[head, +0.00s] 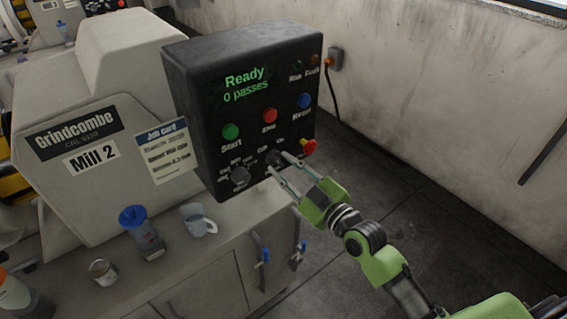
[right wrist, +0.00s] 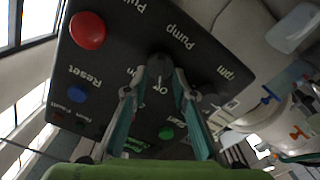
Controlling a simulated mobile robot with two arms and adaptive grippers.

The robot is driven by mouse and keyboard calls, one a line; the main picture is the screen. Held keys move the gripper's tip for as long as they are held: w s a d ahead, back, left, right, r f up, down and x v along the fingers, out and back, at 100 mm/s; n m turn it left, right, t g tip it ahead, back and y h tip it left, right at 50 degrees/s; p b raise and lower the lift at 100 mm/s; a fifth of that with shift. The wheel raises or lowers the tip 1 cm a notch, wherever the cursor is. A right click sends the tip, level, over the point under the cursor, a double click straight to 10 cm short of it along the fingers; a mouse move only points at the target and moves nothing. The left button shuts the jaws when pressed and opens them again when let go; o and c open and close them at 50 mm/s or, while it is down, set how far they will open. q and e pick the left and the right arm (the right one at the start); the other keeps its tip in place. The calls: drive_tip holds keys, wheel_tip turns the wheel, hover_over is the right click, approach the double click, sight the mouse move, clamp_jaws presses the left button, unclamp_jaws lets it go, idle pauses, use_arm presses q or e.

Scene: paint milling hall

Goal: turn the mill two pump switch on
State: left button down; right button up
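The mill two control box (head: 185,85) is a black panel on the white mill labelled Mill 2 (head: 92,158). Its display reads Ready, 0 passes. The pump switch (head: 273,157) is a small dark knob low on the panel, with Off and On marks beside it. My right gripper (head: 277,162) has its fingertips at the knob, one on each side. The right wrist view shows the pump switch (right wrist: 159,64) between the tips; I cannot tell whether they press on it. The knob's pointing direction is unclear. My left gripper is not in view.
A red stop button (head: 309,147) sits close right of the switch. The green Start (head: 231,132), red End (head: 269,115) and blue Reset (head: 304,101) buttons are above; a speed knob (head: 240,176) is left.

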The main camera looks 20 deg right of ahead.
drive_tip(key=shift+w+a, duration=0.1)
drive_tip(key=shift+w, duration=0.15)
clamp_jaws()
